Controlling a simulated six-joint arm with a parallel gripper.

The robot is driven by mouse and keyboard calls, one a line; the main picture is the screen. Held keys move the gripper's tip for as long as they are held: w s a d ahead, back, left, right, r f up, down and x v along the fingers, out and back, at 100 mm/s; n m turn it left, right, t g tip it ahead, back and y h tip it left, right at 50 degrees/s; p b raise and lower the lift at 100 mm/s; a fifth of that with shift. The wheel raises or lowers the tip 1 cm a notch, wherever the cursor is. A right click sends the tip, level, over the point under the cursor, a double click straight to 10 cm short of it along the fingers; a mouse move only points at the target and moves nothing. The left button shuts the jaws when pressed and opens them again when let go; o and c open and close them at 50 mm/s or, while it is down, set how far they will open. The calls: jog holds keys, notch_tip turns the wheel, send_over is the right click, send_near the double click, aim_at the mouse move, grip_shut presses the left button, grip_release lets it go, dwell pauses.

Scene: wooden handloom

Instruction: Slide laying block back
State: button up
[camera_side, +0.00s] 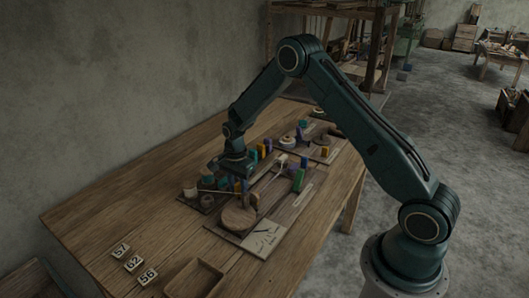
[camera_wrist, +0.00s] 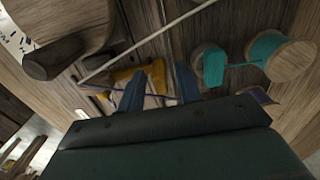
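My gripper (camera_side: 236,176) is low over the left part of the board on the table, close above small coloured pieces. In the wrist view its two dark blue fingers (camera_wrist: 160,82) stand apart. A yellow-orange piece (camera_wrist: 157,77) shows between and beyond the fingertips, with a thin purple cord crossing the gap. I cannot tell whether the fingers touch it. I cannot tell for sure which piece is the laying block. A row of small coloured blocks (camera_side: 262,150) stands just beyond my gripper, and my wrist hides part of the work beneath.
A round wooden disc (camera_side: 239,217) and a white dial card (camera_side: 263,238) lie in front of my gripper. Teal spools (camera_wrist: 280,57) and a pale rod (camera_wrist: 150,38) are close by in the wrist view. Number tiles (camera_side: 134,263) and a wooden tray (camera_side: 195,279) lie nearer the front.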

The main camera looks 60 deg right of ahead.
grip_shut()
jog(key=shift+d, duration=3.8)
grip_release()
jog(key=shift+r, duration=0.1)
notch_tip(320, 180, up, 14)
jog(key=shift+f, duration=0.2)
